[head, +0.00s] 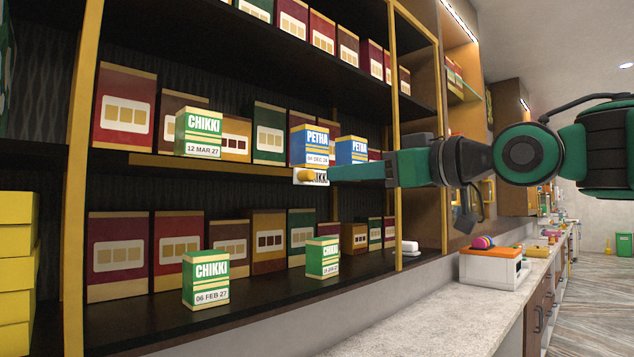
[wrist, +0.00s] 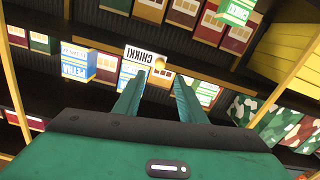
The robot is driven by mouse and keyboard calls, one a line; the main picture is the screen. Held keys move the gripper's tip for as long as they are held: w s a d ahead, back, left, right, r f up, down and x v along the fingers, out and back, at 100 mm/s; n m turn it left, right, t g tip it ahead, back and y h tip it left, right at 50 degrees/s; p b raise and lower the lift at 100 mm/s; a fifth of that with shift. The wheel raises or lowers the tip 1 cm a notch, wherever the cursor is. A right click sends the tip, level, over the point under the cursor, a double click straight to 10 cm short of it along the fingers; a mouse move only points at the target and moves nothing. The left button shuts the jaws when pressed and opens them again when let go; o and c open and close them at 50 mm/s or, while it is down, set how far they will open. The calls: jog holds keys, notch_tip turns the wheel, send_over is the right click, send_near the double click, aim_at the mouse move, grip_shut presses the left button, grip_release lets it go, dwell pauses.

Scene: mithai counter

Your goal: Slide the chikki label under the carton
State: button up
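The white chikki label (head: 318,181) with a yellow knob (head: 306,175) sits on the front edge of the upper shelf, below a blue Petha carton (head: 309,147). The label also shows, upside down, in the wrist view (wrist: 140,54). A green-and-cream Chikki carton dated 12 MAR 27 (head: 198,133) stands on that shelf, left of the label. Two more Chikki cartons stand on the shelf below, at left (head: 206,280) and right (head: 322,258). My gripper (wrist: 160,82) is open, its fingers apart, with the knob just beyond and between the tips. One finger hides part of the label in the head view.
A second blue Petha carton (head: 351,150) stands right of the first. Red, green and brown boxes line the back of the shelves. A yellow upright (head: 394,60) rises near my arm. The pale counter (head: 480,315) runs right, with an orange-topped white box (head: 492,268) on it.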

aim_at(313, 176)
jog(key=x, duration=0.9)
jog(key=shift+w+a, duration=0.1)
jog(key=shift+w, duration=0.05)
grip_shut()
